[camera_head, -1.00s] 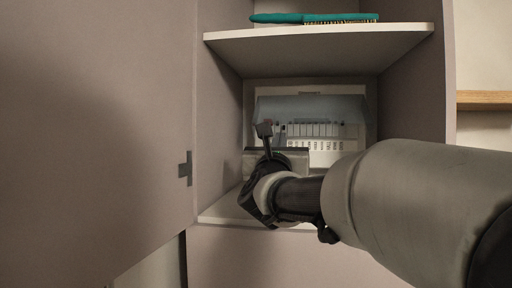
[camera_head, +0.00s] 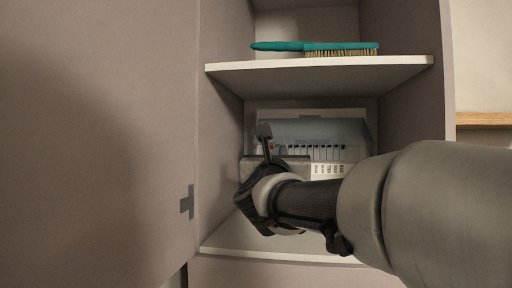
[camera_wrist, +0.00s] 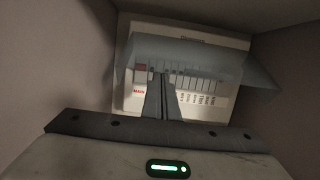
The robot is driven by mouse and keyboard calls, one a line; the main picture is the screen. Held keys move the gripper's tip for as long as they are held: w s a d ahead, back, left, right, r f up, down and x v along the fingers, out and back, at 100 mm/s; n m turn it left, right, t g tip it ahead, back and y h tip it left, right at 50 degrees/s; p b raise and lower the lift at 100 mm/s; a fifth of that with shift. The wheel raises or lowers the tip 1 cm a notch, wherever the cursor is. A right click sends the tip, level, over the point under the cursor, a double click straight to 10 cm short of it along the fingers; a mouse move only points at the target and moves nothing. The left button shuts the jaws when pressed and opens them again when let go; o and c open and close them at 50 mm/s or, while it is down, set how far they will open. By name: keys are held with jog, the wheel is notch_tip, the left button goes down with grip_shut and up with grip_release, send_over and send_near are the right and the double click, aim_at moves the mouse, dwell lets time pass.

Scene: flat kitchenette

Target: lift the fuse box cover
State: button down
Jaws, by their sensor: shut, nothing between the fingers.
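The fuse box (camera_head: 330,170) is a pale panel at the back of the cabinet's lower compartment. It also shows in the wrist view (camera_wrist: 225,118), with a row of switches and a red one at left. Its translucent grey-blue cover (camera_head: 325,130) is at the top and slants outward in the wrist view (camera_wrist: 205,58). My gripper (camera_wrist: 162,76) is shut and empty, its fingertips in front of the switches, at the cover's lower left-middle part. I cannot tell whether they touch the cover. In the head view my wrist hides the box's lower left.
A white shelf (camera_head: 320,71) above carries a teal brush (camera_head: 315,47). The cabinet side walls are close on both sides. A large door (camera_head: 95,140) stands open at left. A wooden shelf edge (camera_head: 482,120) is at far right.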

jog(key=r+g+p, duration=0.1)
jog(key=r+p, duration=0.3)
jog(key=shift+s+g, duration=0.4)
notch_tip(320, 180, up, 6)
jog(key=p, duration=0.3)
jog(key=shift+w+r, duration=0.25)
jog(key=shift+r, duration=0.1)
